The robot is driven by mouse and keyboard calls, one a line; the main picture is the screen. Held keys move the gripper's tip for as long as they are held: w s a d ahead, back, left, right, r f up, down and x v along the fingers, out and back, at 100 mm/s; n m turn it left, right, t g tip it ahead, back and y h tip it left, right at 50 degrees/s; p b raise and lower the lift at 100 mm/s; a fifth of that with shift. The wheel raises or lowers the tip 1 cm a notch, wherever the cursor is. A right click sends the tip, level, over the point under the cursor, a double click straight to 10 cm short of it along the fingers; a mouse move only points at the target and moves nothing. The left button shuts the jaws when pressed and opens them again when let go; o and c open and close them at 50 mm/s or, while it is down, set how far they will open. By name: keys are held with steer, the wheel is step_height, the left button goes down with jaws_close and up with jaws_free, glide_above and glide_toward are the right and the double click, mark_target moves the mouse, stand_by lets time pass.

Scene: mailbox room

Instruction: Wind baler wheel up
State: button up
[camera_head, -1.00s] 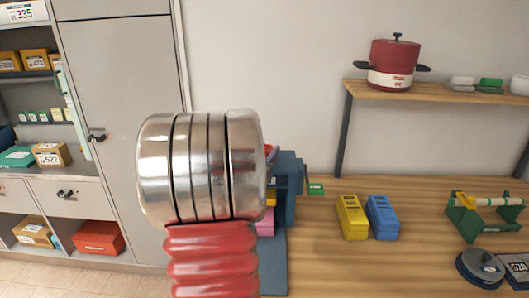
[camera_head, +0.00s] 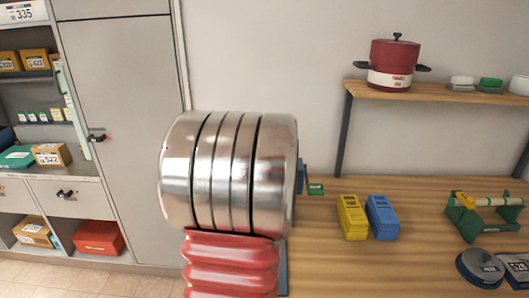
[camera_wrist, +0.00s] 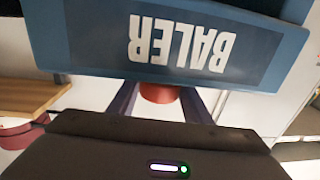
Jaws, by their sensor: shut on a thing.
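The blue baler (camera_wrist: 190,50), lettered BALER upside down, fills the upper part of the wrist view. Below its label a red round part, seemingly the baler wheel (camera_wrist: 160,92), sits between the dark fingers of my gripper (camera_wrist: 160,103). My gripper is shut on this wheel; only a small part of it shows. In the head view my silver and red arm covers most of the baler, and only a blue edge (camera_head: 301,178) shows at its right. My gripper is hidden there.
On the wooden table (camera_head: 340,270) stand a yellow box (camera_head: 352,217), a blue box (camera_head: 382,217), a green stand (camera_head: 482,214) and a grey scale (camera_head: 480,268). A red pot (camera_head: 393,64) is on the shelf above. Grey cabinets (camera_head: 120,90) stand left.

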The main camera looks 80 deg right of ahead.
steer(key=shift+s+d+r+n+t+y, duration=0.1)
steer(key=shift+n+t+y, duration=0.85)
steer(key=shift+t, duration=0.6)
steer(key=shift+s+r+n+t+y, duration=0.1)
steer(key=shift+n+t+y, duration=0.55)
steer(key=shift+n+t, duration=0.75)
steer(key=shift+w+n+t+y, duration=0.15)
steer(key=shift+n+t+y, duration=0.15)
steer(key=shift+t, duration=0.15)
steer(key=o, duration=1.1)
steer(key=shift+f, duration=0.1)
steer(key=shift+c, duration=0.2)
steer(key=v, duration=1.4)
